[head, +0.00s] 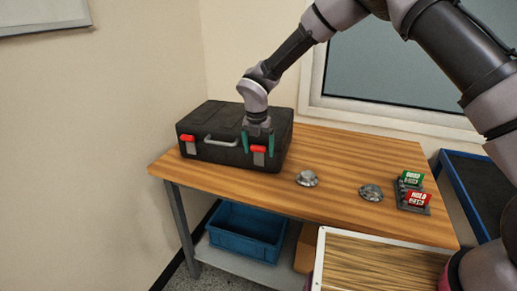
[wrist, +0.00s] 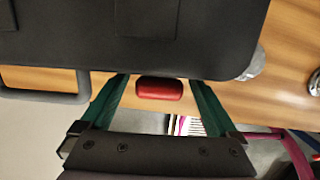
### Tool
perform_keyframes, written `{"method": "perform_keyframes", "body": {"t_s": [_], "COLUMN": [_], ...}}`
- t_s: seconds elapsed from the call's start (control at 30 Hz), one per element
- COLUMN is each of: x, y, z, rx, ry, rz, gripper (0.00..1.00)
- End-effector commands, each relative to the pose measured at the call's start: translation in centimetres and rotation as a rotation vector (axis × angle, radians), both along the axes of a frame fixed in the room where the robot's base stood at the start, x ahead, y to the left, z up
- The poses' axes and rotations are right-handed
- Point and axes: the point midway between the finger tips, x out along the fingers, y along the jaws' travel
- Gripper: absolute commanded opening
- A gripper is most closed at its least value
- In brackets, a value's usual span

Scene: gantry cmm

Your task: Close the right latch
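A black case (head: 225,157) stands with its lid down on the wooden table, its grey handle (head: 221,141) facing front. The right latch (head: 258,149) is a red tab over a grey plate on the case's front. The left latch (head: 187,138) looks similar. My gripper (head: 258,153) is at the right latch, one green finger on each side. In the wrist view, the red tab (wrist: 160,89) sits between the spread fingers (wrist: 159,83), with a gap on both sides. I cannot tell how far the tab stands out.
Two grey metal domed pieces (head: 307,178) (head: 371,192) and a stand with green and red signs (head: 416,198) are right of the case. A blue bin (head: 247,232) is on the shelf below. The table's front left corner is clear.

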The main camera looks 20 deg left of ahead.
Motion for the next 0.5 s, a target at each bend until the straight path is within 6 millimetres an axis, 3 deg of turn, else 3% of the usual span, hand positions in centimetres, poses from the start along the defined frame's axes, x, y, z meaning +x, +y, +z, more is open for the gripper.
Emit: {"method": "perform_keyframes", "body": {"t_s": [0.17, 0.5], "x": [-0.1, -1.2], "y": [0.0, 0.0], "z": [1.5, 8.0], "rx": [0.002, 0.002], "ry": [-0.002, -0.002], "rz": [0.0, 0.0], "gripper": [0.95, 0.95]}}
